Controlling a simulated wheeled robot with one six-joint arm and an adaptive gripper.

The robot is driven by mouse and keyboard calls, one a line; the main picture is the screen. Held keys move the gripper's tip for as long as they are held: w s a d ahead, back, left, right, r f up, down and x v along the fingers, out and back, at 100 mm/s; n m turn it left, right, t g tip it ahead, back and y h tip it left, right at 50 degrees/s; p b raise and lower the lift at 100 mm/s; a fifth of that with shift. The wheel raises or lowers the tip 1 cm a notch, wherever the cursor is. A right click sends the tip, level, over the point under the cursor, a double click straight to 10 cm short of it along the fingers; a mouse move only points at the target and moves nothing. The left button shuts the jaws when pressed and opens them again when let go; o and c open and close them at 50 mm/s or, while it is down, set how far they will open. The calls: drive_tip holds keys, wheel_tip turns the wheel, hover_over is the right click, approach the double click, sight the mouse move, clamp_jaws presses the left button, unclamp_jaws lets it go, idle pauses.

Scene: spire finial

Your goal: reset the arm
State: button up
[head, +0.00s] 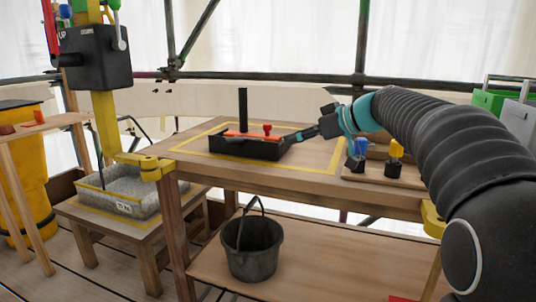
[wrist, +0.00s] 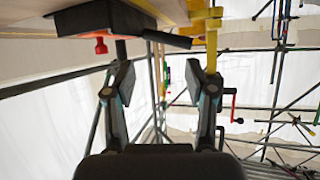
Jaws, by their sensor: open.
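My arm reaches in from the right of the head view. My gripper (head: 305,134) is at the right end of a black tray (head: 245,149) on the workbench (head: 310,165); I cannot tell from the head view whether it touches the tray. In the wrist view my gripper (wrist: 167,85) has its two fingers wide apart with nothing between them. The tray (wrist: 88,20) shows upside down at the top left there, beyond the left finger. A red knob (head: 267,128) and a black upright post (head: 243,108) stand at the tray, with an orange piece (head: 238,134) in it.
A rack with blue and yellow-topped items (head: 395,158) stands on the bench at right. A black bucket (head: 252,248) is on the lower shelf. A grey tub (head: 120,190) sits on a low table at left. A black control box (head: 92,57) hangs on a yellow post.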

drive_tip(key=s+d+f+m+h, duration=0.2)
drive_tip(key=s+f, duration=0.5)
drive_tip(key=s, duration=0.4)
drive_tip(key=s+d+f+m+g+h+p, duration=0.1)
drive_tip(key=s+d+f+m+h, duration=0.2)
drive_tip(key=s, duration=0.9)
drive_tip(key=s+d+f+m+h, duration=0.3)
drive_tip(key=s+f+m+h, duration=0.2)
drive_tip(key=s+f, duration=0.7)
drive_tip(key=shift+s+d+g, duration=0.15)
drive_tip(key=shift+g, duration=0.25)
